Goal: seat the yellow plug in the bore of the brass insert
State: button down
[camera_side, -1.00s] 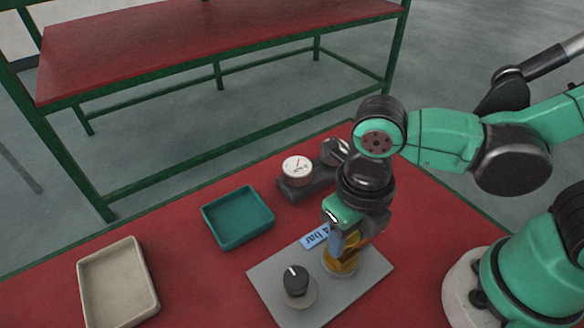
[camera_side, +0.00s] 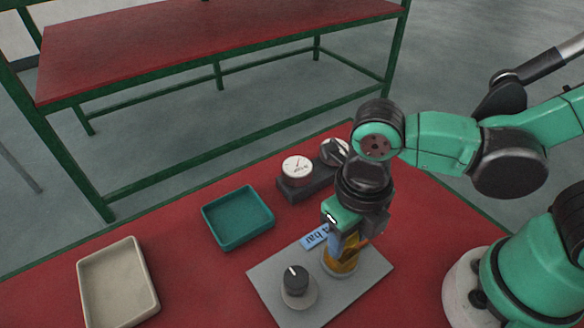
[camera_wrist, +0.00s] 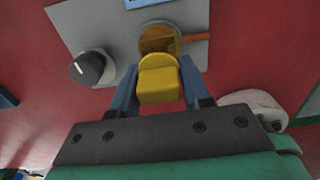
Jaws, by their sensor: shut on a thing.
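The yellow plug (camera_wrist: 158,82) is between the two blue fingers of my gripper (camera_wrist: 158,90), which is shut on it. The brass insert (camera_wrist: 160,36) shows just beyond the plug in the wrist view, and the plug's far end overlaps its near rim there. Part of the insert's hollow inside is visible. In the side view my gripper (camera_side: 345,243) points down right over the brass insert (camera_side: 341,266) on the grey plate (camera_side: 268,283). The fingers and plug hide the bore, so I cannot tell whether the plug's tip is inside it.
A black knob (camera_side: 296,281) stands on the plate left of the insert. A blue label (camera_side: 313,237) lies behind it. A gauge block (camera_side: 298,170), a teal tray (camera_side: 238,218) and a beige tray (camera_side: 118,283) stand on the red table. An orange-brown rod (camera_wrist: 196,37) lies beside the insert.

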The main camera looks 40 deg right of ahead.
jog(key=shift+f, duration=0.65)
jog(key=shift+r, duration=0.65)
jog(key=shift+f, duration=0.1)
dwell(0.5)
jog(key=shift+f, duration=0.55)
jog(key=shift+r, duration=0.65)
